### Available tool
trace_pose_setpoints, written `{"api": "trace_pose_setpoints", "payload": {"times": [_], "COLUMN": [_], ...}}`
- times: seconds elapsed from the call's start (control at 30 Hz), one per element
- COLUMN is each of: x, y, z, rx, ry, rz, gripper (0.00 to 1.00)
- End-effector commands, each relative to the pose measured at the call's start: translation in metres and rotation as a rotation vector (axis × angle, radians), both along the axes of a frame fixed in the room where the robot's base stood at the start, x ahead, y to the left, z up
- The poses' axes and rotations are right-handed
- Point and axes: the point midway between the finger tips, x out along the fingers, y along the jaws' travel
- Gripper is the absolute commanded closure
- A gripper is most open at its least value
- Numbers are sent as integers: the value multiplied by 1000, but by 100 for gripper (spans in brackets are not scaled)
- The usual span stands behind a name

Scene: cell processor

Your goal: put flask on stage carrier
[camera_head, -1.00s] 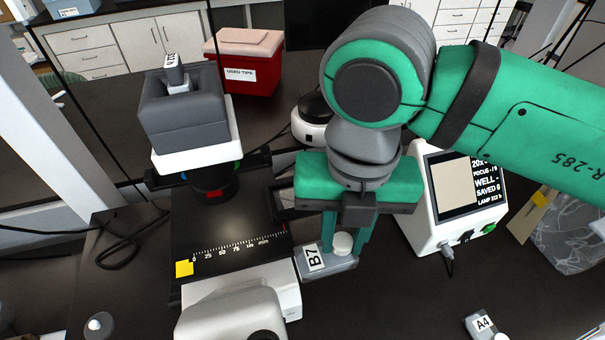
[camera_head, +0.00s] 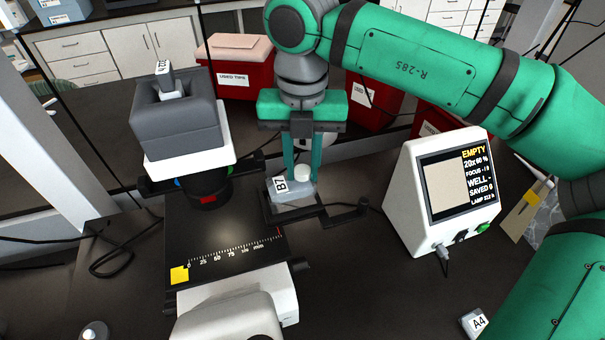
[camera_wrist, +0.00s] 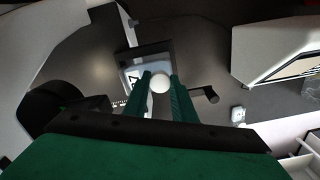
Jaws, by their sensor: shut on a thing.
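The flask (camera_head: 293,190) is a flat grey, clear-looking block labelled B7 with a white cap. My gripper (camera_head: 302,172) is shut on it, the fingers on either side of the cap. The stage carrier (camera_head: 322,214) is a dark open frame at the right side of the black microscope stage (camera_head: 215,235). In the head view the flask overlaps the carrier's frame. In the wrist view the flask (camera_wrist: 136,74) lies within the outline of the carrier frame (camera_wrist: 147,49), with the cap between my fingers (camera_wrist: 161,88). I cannot tell if the flask touches the carrier.
The microscope's grey upper body (camera_head: 178,115) rises left of the flask. A white display unit (camera_head: 412,205) reading EMPTY stands to the right. Red tip bins (camera_head: 240,90) stand behind. Another flask labelled A4 (camera_head: 474,322) lies at the front right. The front middle bench is clear.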

Motion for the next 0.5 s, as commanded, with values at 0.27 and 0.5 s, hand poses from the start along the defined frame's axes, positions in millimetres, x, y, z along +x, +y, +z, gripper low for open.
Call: {"api": "trace_pose_setpoints", "payload": {"times": [0.27,0.5], "x": [0,-1], "y": [0,0], "z": [-26,-27], "rx": [0,0], "ry": [0,0], "rz": [0,0], "gripper": [100,100]}}
